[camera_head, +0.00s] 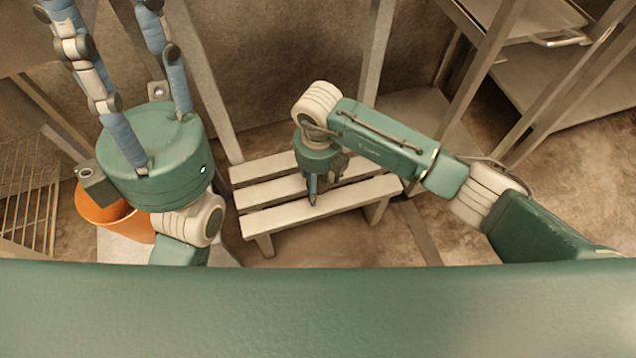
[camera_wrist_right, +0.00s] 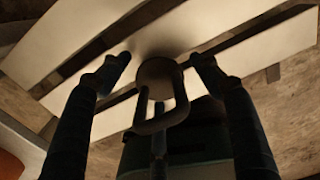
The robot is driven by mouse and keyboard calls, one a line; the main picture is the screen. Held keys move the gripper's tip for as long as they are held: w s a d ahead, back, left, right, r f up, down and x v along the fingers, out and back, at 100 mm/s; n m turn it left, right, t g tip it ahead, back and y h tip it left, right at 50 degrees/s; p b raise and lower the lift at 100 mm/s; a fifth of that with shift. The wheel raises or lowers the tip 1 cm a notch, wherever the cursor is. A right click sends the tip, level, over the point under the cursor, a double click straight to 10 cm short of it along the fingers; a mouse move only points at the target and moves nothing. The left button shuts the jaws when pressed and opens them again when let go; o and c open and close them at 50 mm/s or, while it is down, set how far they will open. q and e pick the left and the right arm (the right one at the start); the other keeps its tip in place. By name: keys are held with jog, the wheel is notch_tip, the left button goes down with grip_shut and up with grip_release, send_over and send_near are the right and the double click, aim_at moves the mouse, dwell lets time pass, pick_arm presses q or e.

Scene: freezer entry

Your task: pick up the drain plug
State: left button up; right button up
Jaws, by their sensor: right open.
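The drain plug (camera_wrist_right: 158,72), a dark round disc with a loop handle, shows in the right wrist view against the pale slats of a low bench (camera_head: 270,222). My right gripper (camera_head: 323,191) is over the bench, fingers pointing down. In the right wrist view its two side fingertips (camera_wrist_right: 160,63) stand on either side of the plug with gaps, and a third finger shows below the handle. The gripper is open. In the head view I cannot make out the plug behind the fingers. My left gripper (camera_head: 108,30) is raised at the upper left, fingers spread and empty, tips cut off.
An orange bucket (camera_head: 97,206) stands at the left, partly behind my left gripper. A wire rack (camera_head: 28,190) is at the far left. Metal shelving (camera_head: 535,75) fills the upper right. Posts rise behind the bench, and bare floor lies to its right.

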jog(key=c, duration=1.3)
jog(key=shift+r, duration=0.15)
